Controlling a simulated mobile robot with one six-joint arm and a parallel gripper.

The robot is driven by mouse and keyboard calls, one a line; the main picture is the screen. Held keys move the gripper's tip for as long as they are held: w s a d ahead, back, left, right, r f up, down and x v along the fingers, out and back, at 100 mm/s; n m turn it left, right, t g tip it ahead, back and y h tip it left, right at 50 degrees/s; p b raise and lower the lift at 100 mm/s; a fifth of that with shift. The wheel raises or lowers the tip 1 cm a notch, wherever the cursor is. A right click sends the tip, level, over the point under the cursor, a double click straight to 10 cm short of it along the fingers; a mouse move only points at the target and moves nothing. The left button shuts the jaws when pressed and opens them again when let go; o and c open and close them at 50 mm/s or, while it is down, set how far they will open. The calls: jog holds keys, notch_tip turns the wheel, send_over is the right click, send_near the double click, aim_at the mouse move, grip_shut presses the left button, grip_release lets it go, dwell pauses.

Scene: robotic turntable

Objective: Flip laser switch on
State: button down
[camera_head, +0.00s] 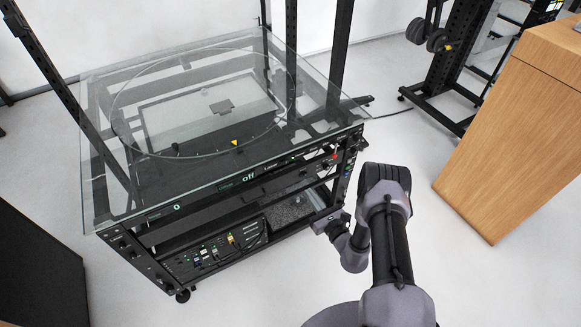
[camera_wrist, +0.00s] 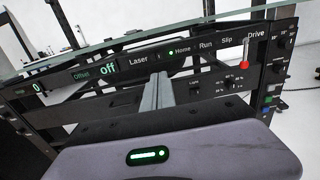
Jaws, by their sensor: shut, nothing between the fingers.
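The turntable's front panel carries a "Laser" label (camera_wrist: 138,62). To its left a lit display reads "off" (camera_wrist: 108,69). The same "off" display (camera_head: 248,177) shows in the head view on the front edge under the glass top. A small upright mark shows just right of the "Laser" label; whether it is the laser switch's lever I cannot tell. My gripper (camera_wrist: 158,80) is shut and empty, its fingertips pointing at the panel just below and right of the label. In the head view my gripper (camera_head: 320,222) is in front of the rack's right part, apart from the panel.
A red-tipped lever (camera_wrist: 244,64) stands at "Drive" on the right, with black knobs (camera_wrist: 278,68) beyond. A glass top (camera_head: 210,110) overhangs the panel. A wooden cabinet (camera_head: 510,140) stands to the right. The floor between is free.

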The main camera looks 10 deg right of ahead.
aim_at(286, 163)
jog(key=b+x, duration=0.4)
jog(key=x, duration=0.9)
jog(key=shift+a+f, duration=0.15)
jog(key=shift+w+a+b, duration=0.1)
jog(key=shift+w+b, duration=0.2)
jog(key=shift+w, duration=0.2)
